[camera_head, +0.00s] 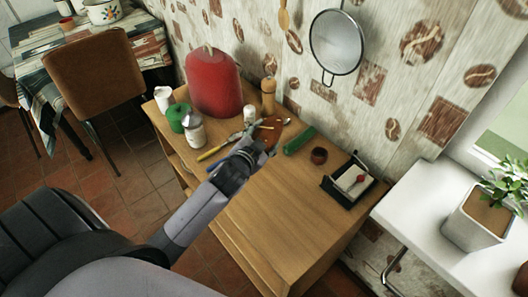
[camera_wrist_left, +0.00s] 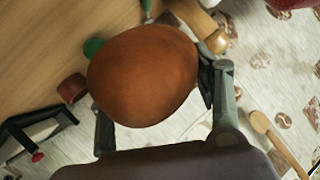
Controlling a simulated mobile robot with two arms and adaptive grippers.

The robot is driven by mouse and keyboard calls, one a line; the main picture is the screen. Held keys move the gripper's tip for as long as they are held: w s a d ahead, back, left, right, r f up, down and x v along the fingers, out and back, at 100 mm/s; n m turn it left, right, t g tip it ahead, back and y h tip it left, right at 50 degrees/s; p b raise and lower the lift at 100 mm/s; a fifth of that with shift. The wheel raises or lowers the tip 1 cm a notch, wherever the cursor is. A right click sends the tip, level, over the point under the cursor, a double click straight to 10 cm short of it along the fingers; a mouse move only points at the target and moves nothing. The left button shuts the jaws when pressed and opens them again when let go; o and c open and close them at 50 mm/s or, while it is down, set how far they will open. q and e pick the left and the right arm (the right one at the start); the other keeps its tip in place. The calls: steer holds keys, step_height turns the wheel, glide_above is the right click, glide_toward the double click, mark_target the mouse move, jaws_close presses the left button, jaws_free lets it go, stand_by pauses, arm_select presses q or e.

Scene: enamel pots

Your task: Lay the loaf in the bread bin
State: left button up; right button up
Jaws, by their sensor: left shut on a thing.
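The loaf (camera_wrist_left: 143,76) is a rounded brown shape between the two fingers of my left gripper (camera_head: 254,145) in the left wrist view. In the head view the loaf (camera_head: 269,131) shows partly beyond the gripper, over the back of the wooden cabinet top. The gripper is shut on it; whether the loaf touches the top cannot be told. A large red domed container (camera_head: 213,82), perhaps the bread bin, stands to the left of the gripper against the wall. I see no opening on its visible side. My right gripper is not in view.
A green item (camera_head: 299,141), a brown pot (camera_head: 319,155) and a black box (camera_head: 349,181) stand right. The cabinet's front (camera_head: 275,215) is clear.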

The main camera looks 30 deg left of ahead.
arm_select(q)
steer(key=shift+f+b, duration=0.35)
steer(key=shift+f, duration=2.65)
steer(key=o, duration=1)
steer(key=shift+f, duration=0.25)
steer(key=shift+o, duration=1.1)
steer(key=shift+r, duration=0.1)
